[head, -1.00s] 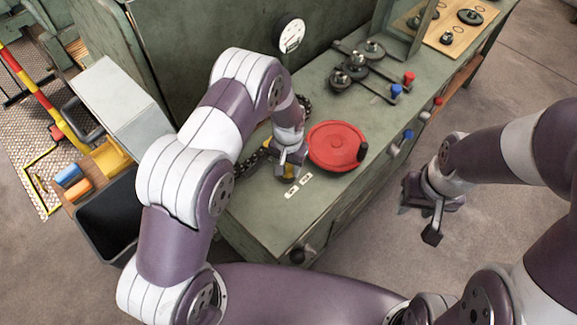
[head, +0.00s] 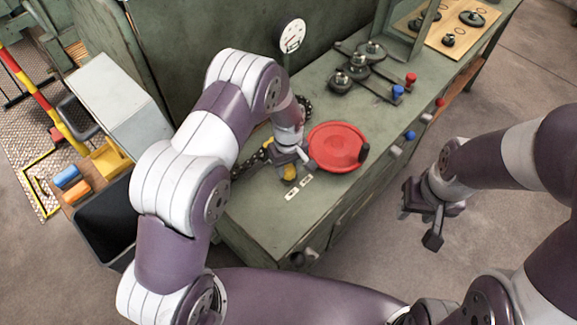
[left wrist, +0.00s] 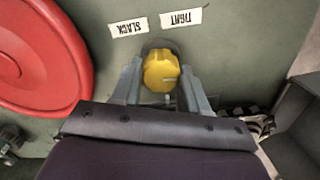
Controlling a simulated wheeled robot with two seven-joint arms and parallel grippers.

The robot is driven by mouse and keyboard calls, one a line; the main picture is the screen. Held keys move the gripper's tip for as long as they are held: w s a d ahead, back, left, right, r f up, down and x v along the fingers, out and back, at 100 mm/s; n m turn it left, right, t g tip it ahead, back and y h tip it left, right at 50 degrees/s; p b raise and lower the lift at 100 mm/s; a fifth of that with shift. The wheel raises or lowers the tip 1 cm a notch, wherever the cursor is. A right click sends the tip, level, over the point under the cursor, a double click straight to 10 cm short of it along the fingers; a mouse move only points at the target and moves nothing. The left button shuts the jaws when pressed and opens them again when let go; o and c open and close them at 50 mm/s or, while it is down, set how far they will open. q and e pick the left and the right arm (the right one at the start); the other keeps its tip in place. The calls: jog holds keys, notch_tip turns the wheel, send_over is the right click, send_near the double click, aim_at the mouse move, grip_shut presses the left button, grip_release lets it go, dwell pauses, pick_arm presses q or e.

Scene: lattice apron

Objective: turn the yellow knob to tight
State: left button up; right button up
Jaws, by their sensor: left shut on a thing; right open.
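The yellow knob (head: 290,173) sits on the green bench top beside the red handwheel (head: 337,147). In the left wrist view the knob (left wrist: 160,70) shows between the two grey fingers of my left gripper (left wrist: 160,80), which is shut on it. A small pale mark shows on the knob's lower right side there. The upside-down TIGHT label (left wrist: 181,18) lies above and right of the knob, the SLACK label (left wrist: 128,28) above and left. My right gripper (head: 422,222) is open and empty, over the floor right of the bench.
A dark chain (head: 250,161) lies behind my left gripper. A gauge (head: 292,36) stands at the back. Red and blue knobs (head: 410,136) line the bench's front. A dark bin (head: 105,225) stands to the left. Floor at the right is clear.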

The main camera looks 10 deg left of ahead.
aim_at(288, 166)
pick_arm(q)
jog(key=shift+w+r+n, duration=0.25)
jog(key=shift+n, duration=0.55)
jog(key=o, duration=1.1)
jog(key=shift+c, duration=0.2)
jog(key=shift+s+a+f, duration=0.1)
jog(key=shift+f, duration=0.05)
notch_tip(288, 166, up, 13)
jog(key=b, duration=0.1)
jog(key=shift+f+b, duration=0.15)
jog(key=shift+b, duration=0.25)
